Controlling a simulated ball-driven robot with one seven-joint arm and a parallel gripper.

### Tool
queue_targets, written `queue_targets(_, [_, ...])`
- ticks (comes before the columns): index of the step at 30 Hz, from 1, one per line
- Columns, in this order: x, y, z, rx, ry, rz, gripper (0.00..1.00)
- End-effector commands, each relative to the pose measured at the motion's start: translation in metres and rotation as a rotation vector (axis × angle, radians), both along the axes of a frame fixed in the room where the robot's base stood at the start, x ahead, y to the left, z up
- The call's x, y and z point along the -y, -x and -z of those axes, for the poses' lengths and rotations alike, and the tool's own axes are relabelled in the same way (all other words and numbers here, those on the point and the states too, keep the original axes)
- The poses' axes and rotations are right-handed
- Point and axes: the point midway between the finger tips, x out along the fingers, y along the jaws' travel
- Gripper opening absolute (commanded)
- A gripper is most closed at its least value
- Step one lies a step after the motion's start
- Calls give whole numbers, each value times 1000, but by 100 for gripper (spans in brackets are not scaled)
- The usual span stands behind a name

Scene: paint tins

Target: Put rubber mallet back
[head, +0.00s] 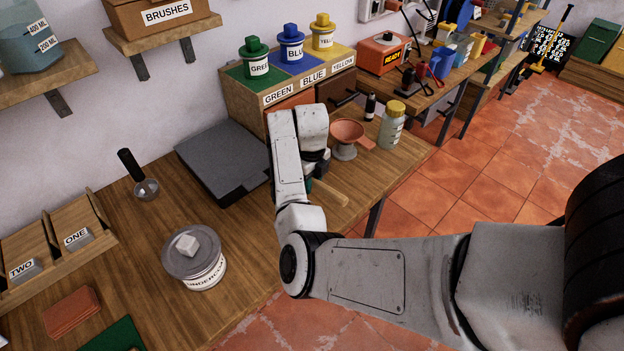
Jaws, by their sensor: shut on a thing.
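The rubber mallet (330,193) shows as a pale wooden handle sticking out to the right, low over the bench beside my arm. Its head is hidden behind my arm links, or too small to tell from the dark and green parts there. My gripper (321,168) points down at the mallet, and my wrist covers most of it. It is shut on the mallet. I cannot tell whether the mallet touches the bench.
A pinkish funnel-like bowl (347,136) and a yellow-capped jar (391,126) stand close right of my gripper. A dark grey flat box (222,161) lies to the left. An undercoat tin (194,258) stands nearer. The colour-tin rack (290,84) stands behind.

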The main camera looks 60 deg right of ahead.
Motion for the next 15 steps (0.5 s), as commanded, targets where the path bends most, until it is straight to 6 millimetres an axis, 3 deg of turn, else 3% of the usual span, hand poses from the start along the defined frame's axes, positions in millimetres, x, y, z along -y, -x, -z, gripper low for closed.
queue_targets(8, [-1,1,6,-1,-3,0,0])
queue_targets(9, [-1,2,7,-2,-5,0,37])
queue_targets(15, [-1,1,6,-1,-3,-1,56])
